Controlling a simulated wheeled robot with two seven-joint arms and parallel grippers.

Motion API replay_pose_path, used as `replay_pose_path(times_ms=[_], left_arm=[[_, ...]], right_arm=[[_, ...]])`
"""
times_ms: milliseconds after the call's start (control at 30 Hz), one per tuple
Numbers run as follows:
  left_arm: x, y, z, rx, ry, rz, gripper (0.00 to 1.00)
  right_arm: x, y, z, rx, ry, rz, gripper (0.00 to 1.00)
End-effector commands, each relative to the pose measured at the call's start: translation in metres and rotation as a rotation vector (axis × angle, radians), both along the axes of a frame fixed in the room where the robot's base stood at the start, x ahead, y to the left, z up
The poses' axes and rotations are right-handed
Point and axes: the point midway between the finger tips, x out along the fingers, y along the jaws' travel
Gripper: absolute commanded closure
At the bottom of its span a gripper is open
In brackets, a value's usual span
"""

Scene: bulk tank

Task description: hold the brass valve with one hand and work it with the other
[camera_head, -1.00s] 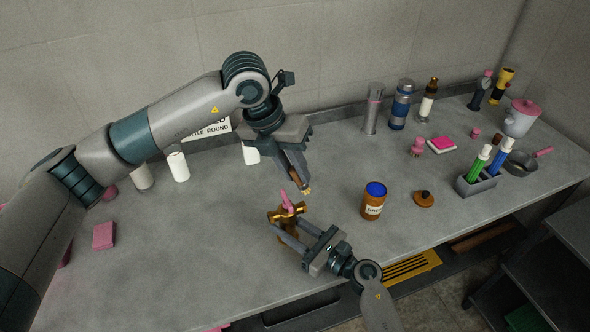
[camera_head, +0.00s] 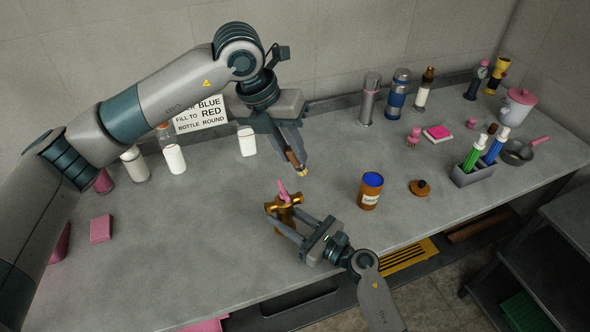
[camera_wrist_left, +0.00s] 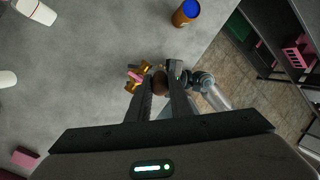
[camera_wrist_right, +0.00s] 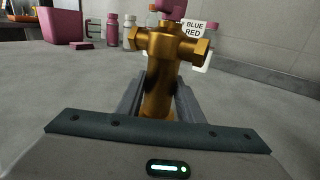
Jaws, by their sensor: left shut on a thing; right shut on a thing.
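The brass valve (camera_head: 286,214), with a pink handle (camera_head: 284,193) on top, stands upright near the middle of the counter. My right gripper (camera_head: 287,226) is shut on its body from the front right. The right wrist view shows the brass body (camera_wrist_right: 158,85) between the fingers. My left gripper (camera_head: 298,160) is above and behind the valve, apart from it. It is shut on a slim brown thing with a gold tip (camera_head: 304,173). In the left wrist view the brown thing (camera_wrist_left: 160,85) shows end-on between the fingertips, with the valve's pink handle (camera_wrist_left: 136,76) to its left.
An open brown jar with blue contents (camera_head: 370,190) and a brown lid (camera_head: 419,188) stand right of the valve. White bottles (camera_head: 174,159) and a lettered sign (camera_head: 201,116) stand behind my left arm. A grey holder with markers (camera_head: 472,176) is farther right.

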Motion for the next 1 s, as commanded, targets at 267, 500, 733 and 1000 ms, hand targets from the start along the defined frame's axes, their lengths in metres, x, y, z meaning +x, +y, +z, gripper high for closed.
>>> replay_pose_path(times_ms=[267,500,733,1000], left_arm=[[0.0,0.0,0.0,0.0,0.0,0.0,1.0],[-0.001,-0.002,-0.009,0.001,0.0,0.0,1.0],[-0.001,-0.004,-0.018,0.0,0.0,0.0,1.0],[-0.001,-0.004,-0.019,0.0,-0.001,0.0,1.0]], right_arm=[[0.0,0.0,0.0,0.001,-0.001,0.0,0.97],[0.0,0.0,0.0,0.001,-0.001,0.0,0.97],[0.0,0.0,0.0,0.001,-0.001,0.0,0.97],[0.0,0.0,0.0,0.001,-0.001,0.0,0.97]])
